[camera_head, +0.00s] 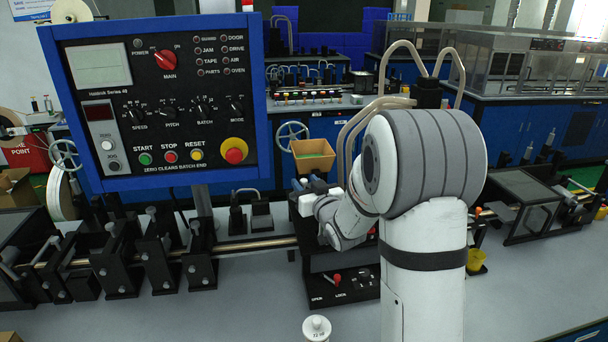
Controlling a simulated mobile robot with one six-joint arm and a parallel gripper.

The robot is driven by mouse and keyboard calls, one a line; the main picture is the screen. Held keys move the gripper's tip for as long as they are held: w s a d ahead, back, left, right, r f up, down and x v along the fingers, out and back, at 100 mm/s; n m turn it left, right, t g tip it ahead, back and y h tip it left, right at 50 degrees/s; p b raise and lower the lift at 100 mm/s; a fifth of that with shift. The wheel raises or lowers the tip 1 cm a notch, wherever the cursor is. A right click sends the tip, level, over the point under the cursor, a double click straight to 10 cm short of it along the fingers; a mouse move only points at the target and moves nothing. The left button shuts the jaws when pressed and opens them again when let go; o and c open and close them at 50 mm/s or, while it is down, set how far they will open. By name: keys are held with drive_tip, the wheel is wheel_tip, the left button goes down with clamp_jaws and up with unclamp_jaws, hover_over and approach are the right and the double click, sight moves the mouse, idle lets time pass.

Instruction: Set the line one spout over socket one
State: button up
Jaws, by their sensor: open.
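Several bent beige metal tubes (405,46) rise from a black fitting (428,95) behind my arm's large grey joint, and some curve down to the left. I cannot tell which is the line one spout. No socket can be made out as socket one. My gripper (307,185) is small and partly hidden beyond my wrist, above a black fixture marked OPEN and LOCK (340,285). It is open, and I see nothing held in it. My arm covers much of the area below the tubes.
A control panel (160,105) with buttons and knobs fills the upper left. A metal rod (235,246) runs through black brackets (155,255) on the grey bench. A white capped bottle (317,328) stands at the front edge. The bench front left of it is mostly clear.

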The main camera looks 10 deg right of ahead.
sight(305, 182)
drive_tip(key=shift+p+x, duration=0.4)
drive_tip(key=shift+x, duration=1.6)
drive_tip(key=shift+c, duration=0.5)
clamp_jaws()
